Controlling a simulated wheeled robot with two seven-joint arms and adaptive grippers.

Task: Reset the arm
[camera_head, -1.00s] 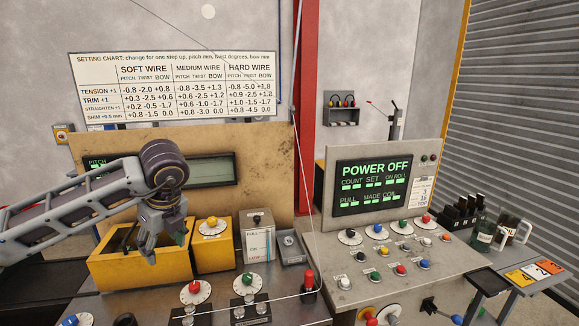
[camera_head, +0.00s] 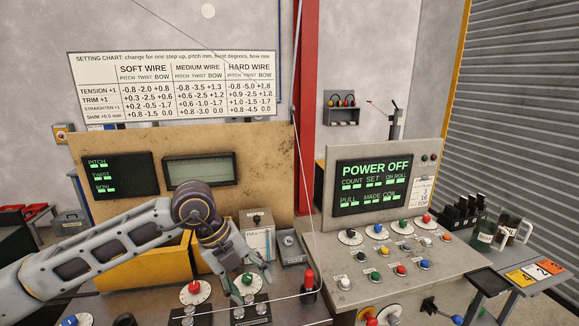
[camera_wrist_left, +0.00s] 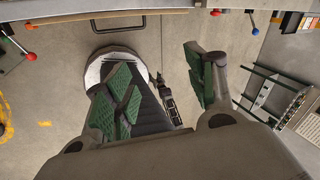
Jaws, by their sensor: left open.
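My left arm comes in from the left in the head view, and its gripper (camera_head: 243,290) points down over the front of the machine bench, close to the green-knobbed dial (camera_head: 248,280). In the left wrist view the two green-padded fingers (camera_wrist_left: 165,95) stand well apart with nothing between them. The gripper is open and empty. Whether a fingertip touches the dial cannot be told. The arm hides part of the yellow bin (camera_head: 135,272). My right gripper is not in view.
A red-knobbed dial (camera_head: 194,291) and a red-topped lever (camera_head: 309,282) stand close to the gripper. A thin wire runs down past the lever. The control panel (camera_head: 372,185) reads POWER OFF. Mugs (camera_head: 486,236) stand at the right.

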